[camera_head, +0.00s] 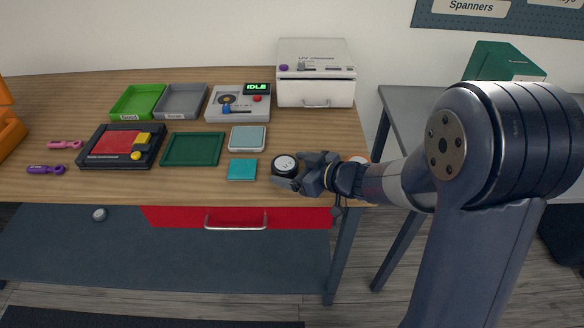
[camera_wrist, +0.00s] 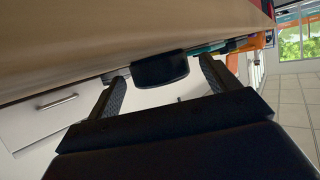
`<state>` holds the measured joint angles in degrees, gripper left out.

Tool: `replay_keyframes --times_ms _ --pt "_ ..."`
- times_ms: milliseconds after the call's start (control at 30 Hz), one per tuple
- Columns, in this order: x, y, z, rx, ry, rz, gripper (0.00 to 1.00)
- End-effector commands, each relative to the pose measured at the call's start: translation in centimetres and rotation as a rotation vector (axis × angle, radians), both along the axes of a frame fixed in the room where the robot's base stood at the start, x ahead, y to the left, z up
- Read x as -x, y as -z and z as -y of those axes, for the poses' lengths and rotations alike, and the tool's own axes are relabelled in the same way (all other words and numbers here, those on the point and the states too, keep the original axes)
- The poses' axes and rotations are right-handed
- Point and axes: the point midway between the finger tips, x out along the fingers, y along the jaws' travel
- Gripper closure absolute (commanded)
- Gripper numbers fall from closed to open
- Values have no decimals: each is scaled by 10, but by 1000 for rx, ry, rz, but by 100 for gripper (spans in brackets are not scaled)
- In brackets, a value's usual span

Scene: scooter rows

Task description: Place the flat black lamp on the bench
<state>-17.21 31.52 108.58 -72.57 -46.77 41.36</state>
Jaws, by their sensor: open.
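The flat black lamp (camera_head: 285,164), a low round puck with a white top, sits on the wooden bench (camera_head: 225,187) near its front right part. My gripper (camera_head: 292,174) comes from the right at bench height with its jaws around the lamp. In the wrist view the picture is turned over. There the lamp (camera_wrist: 160,69) stands against the bench top (camera_wrist: 110,40) between the two spread fingers, with some gap visible beside it. The gripper is open. Contact between fingers and lamp cannot be made out.
A teal square (camera_head: 242,170) and a pale square box (camera_head: 247,138) lie left of the lamp. A green tray (camera_head: 194,149), a black-and-red device (camera_head: 115,145) and a white UV box (camera_head: 316,72) stand further off. A red drawer (camera_head: 285,218) is under the bench front.

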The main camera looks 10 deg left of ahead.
Motion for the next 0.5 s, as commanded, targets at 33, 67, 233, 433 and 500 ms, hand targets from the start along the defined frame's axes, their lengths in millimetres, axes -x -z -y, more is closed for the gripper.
replay_keyframes --times_ms 33,67,233,433,500 --pt "2 -4 7 -1 4 0 18" --pt "4 -6 12 0 4 0 18" --pt "18 -21 44 1 6 1 18" --pt "33 -36 76 1 5 0 18" --pt "36 -39 84 -1 5 1 18"
